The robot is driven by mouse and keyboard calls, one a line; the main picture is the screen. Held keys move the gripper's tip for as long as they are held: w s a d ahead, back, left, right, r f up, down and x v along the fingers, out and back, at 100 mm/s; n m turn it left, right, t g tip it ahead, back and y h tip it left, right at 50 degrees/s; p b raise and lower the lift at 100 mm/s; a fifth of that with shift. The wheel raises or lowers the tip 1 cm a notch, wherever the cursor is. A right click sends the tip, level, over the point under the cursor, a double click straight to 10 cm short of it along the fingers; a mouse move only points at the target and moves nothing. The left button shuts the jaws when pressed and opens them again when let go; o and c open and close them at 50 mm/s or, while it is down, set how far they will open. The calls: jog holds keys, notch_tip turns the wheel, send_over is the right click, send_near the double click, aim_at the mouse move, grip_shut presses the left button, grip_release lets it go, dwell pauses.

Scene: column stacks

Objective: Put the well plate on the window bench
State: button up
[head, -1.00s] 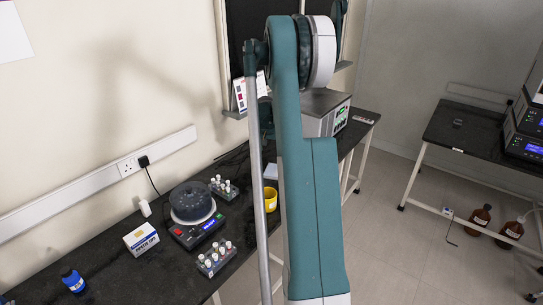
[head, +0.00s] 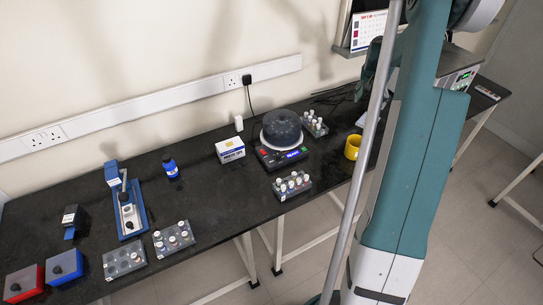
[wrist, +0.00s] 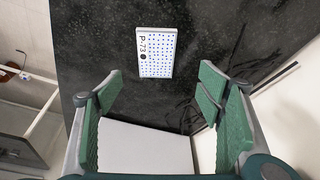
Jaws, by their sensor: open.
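The well plate (wrist: 156,52), white with rows of blue dots and a "P-73" label, lies flat on a black bench top (wrist: 95,30) in the wrist view. My gripper (wrist: 160,92) is open, its green-padded fingers apart and nothing held between them. The plate lies ahead of the fingertips, apart from them, roughly centred between them. A long black bench (head: 215,190) runs along the wall there. I cannot tell from the frames which bench is the window bench.
A pale flat-topped thing (wrist: 145,148) shows between the finger bases. In the head view the bench holds a centrifuge-like device (head: 283,135), a yellow mug (head: 352,147), a white box (head: 230,150), vial racks (head: 291,185) and a blue bottle (head: 171,168). A grey instrument (head: 458,70) stands behind my arm.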

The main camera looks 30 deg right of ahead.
jog(key=s+a+r+n+t, duration=0.15)
jog(key=a+r, duration=0.45)
jog(key=a, duration=0.7)
jog(key=a+r+n, duration=0.3)
jog(key=a+r, duration=0.4)
jog(key=a, duration=0.5)
jog(key=a+r+n+t, duration=0.15)
jog(key=a+r, duration=0.45)
jog(key=a, duration=0.7)
jog(key=s+a+r+n+t+y, duration=0.1)
jog(key=s+a+n, duration=0.1)
jog(key=s+a, duration=0.5)
jog(key=s+a+r+n, duration=0.1)
jog(key=s+a, duration=0.2)
jog(key=a, duration=0.7)
jog(key=s+a+f+n+t+y, duration=0.1)
jog(key=s+a+f+n, duration=0.3)
jog(key=s+a, duration=0.9)
jog(key=shift+s+a+f+t+y, duration=0.15)
jog(key=shift+s+a+t+y, duration=0.2)
jog(key=shift+a+y, duration=0.25)
